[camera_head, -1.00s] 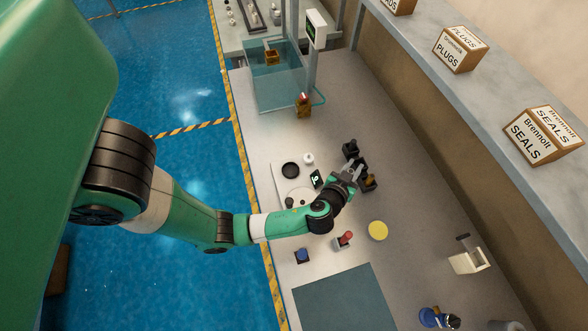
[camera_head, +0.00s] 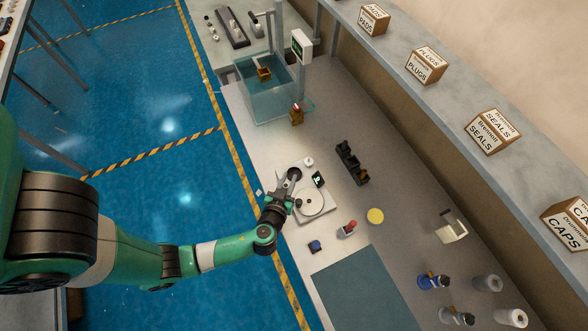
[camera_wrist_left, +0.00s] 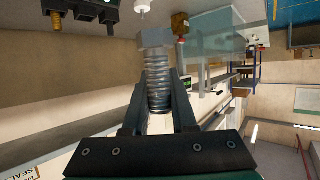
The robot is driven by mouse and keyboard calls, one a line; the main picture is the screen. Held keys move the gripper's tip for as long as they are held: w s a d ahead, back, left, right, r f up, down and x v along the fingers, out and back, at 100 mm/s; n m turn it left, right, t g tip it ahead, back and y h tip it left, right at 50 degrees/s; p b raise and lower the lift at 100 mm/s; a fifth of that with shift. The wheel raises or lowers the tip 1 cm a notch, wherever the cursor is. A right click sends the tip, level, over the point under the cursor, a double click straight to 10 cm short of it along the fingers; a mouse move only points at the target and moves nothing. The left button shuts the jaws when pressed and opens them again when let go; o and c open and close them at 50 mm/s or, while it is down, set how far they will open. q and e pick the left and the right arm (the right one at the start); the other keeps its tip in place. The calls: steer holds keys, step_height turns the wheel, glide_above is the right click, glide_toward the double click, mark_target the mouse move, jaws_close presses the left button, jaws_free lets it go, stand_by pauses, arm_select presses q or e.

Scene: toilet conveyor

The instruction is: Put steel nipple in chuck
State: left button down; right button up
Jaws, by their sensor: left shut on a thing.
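The steel nipple (camera_wrist_left: 158,85) is a ribbed grey cylinder with a wider faceted end. My left gripper (camera_wrist_left: 160,108) is shut on it, with the nipple pointing away from the wrist between the fingers. In the head view, my left gripper (camera_head: 285,188) is at the left edge of the white device plate (camera_head: 325,207), close to a dark round fitting (camera_head: 295,173) that looks like the chuck. I cannot tell whether the nipple touches it; the gripper partly hides that spot. My right gripper is not in view.
A black slotted rack (camera_head: 352,162) stands behind the device. A small display (camera_head: 318,179), white knob (camera_head: 308,161), red-topped lever (camera_head: 349,228) and blue button (camera_head: 314,246) are nearby. A water tank (camera_head: 265,88) stands farther back. The grey mat (camera_head: 360,290) is clear.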

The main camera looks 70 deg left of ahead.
arm_select(q)
steer(key=f+b+x, duration=0.1)
steer(key=b+x, duration=0.3)
steer(key=x, duration=0.1)
steer(key=s+f+b+x, duration=0.1)
steer(key=b+x, duration=0.4)
steer(key=f+b+x, duration=0.1)
steer(key=b+x, duration=0.3)
steer(key=x, duration=0.1)
steer(key=shift+s+d+f, duration=0.1)
steer(key=shift+f, duration=0.15)
steer(key=shift+a+f+b, duration=0.15)
steer(key=shift+f+b, duration=0.25)
steer(key=shift+f, duration=0.5)
steer(key=shift+a+f+b, duration=0.15)
steer(key=shift+f+b, duration=0.25)
steer(key=shift+f, duration=0.45)
steer(key=shift+w, duration=0.25)
